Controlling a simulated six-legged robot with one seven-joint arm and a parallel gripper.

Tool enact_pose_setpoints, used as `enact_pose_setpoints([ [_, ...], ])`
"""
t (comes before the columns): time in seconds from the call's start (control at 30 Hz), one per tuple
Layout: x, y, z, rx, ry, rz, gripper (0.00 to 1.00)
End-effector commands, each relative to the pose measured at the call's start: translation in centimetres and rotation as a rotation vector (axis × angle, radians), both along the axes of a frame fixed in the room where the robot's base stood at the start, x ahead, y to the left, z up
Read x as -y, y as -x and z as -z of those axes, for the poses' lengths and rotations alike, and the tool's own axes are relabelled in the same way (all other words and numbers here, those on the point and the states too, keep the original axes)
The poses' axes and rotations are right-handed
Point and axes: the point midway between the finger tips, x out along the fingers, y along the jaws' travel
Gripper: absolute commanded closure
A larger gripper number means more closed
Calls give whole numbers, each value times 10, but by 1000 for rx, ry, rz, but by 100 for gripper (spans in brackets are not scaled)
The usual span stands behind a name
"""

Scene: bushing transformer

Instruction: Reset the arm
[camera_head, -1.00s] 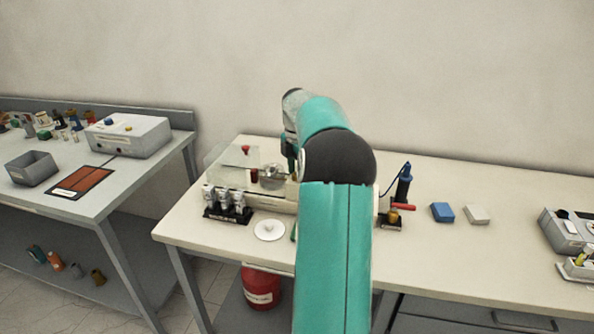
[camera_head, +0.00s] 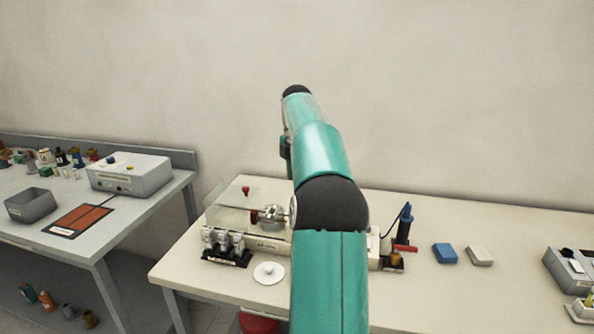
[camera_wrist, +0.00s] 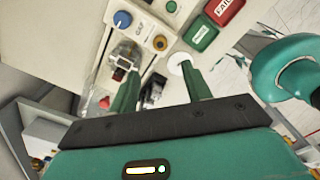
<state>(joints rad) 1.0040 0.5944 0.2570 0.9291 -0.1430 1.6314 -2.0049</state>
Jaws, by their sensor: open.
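My teal arm rises through the middle of the head view, over the cream workbench (camera_head: 500,230), with its far end above the bench machine. My gripper (camera_wrist: 160,86) shows in the wrist view as two green fingers set well apart, with nothing held between them. Beyond the fingers is the machine with a blue knob (camera_wrist: 122,19) and a metal chuck (camera_wrist: 127,55). A white disc (camera_wrist: 179,58) shows close by the right finger's tip, apparently beyond it. In the head view the gripper is mostly hidden by my arm.
The clear guard (camera_head: 231,210), a black rack of metal parts (camera_head: 225,245) and a white disc (camera_head: 268,272) are left of my arm. A blue block (camera_head: 444,252) and white block (camera_head: 480,255) lie right. A grey side bench (camera_head: 120,210) stands left.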

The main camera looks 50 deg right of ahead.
Motion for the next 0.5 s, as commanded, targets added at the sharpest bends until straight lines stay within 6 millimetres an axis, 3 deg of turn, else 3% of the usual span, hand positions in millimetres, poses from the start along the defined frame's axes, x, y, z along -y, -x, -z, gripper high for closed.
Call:
enact_pose_setpoints([
  [0.2,-1,0,-17,-1,0,-1,52],
  [0.5,0,0,-18,-1,0,-1,52],
])
